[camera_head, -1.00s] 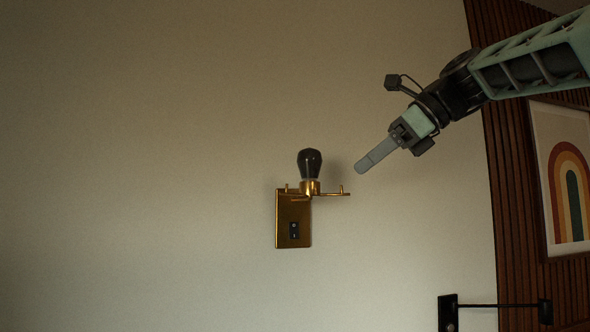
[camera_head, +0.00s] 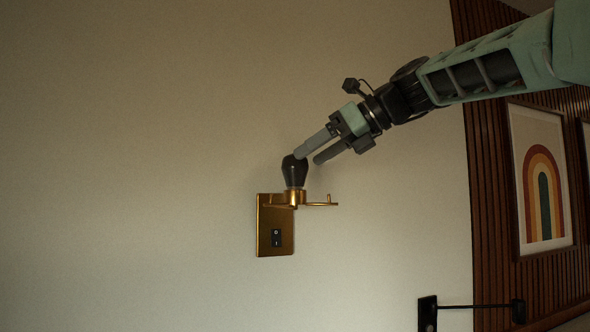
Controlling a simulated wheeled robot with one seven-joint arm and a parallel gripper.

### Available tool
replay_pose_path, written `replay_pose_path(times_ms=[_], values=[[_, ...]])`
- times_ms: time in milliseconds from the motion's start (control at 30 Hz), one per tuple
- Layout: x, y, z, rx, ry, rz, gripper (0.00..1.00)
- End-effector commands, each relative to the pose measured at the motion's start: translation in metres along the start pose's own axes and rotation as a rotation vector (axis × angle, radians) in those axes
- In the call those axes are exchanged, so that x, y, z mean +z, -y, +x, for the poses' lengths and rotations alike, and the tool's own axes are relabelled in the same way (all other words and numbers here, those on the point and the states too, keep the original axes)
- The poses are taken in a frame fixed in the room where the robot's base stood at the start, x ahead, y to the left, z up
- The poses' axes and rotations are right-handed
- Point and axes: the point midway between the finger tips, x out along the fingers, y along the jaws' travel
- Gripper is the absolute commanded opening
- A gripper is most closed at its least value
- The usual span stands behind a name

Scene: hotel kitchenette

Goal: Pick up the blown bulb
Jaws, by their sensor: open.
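The blown bulb (camera_head: 294,174) is dark and stands upright in the brass socket of a wall lamp (camera_head: 268,241). A black switch (camera_head: 277,238) sits on the lamp's brass wall plate. My gripper (camera_head: 306,159) reaches in from the upper right with two grey fingers apart. One fingertip overlaps the top of the bulb in this view, and the other is just to the bulb's right. The jaws are open and empty. I cannot tell whether the fingertip touches the glass.
A brass arm with a small peg (camera_head: 328,200) sticks out right of the socket, below my fingers. A black wall fitting with a bar (camera_head: 470,306) is at the lower right. A framed rainbow picture (camera_head: 544,185) hangs on wood slats. The wall left of the lamp is bare.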

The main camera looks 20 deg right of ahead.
Motion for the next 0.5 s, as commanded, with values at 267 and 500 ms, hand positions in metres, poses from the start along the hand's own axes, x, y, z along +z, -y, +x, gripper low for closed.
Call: replay_pose_path(times_ms=[267, 500], values=[[0.006, 0.004, 0.027, 0.004, -0.003, 0.000, 0.74], [0.005, 0.005, 0.054, 0.001, -0.001, -0.001, 0.74]])
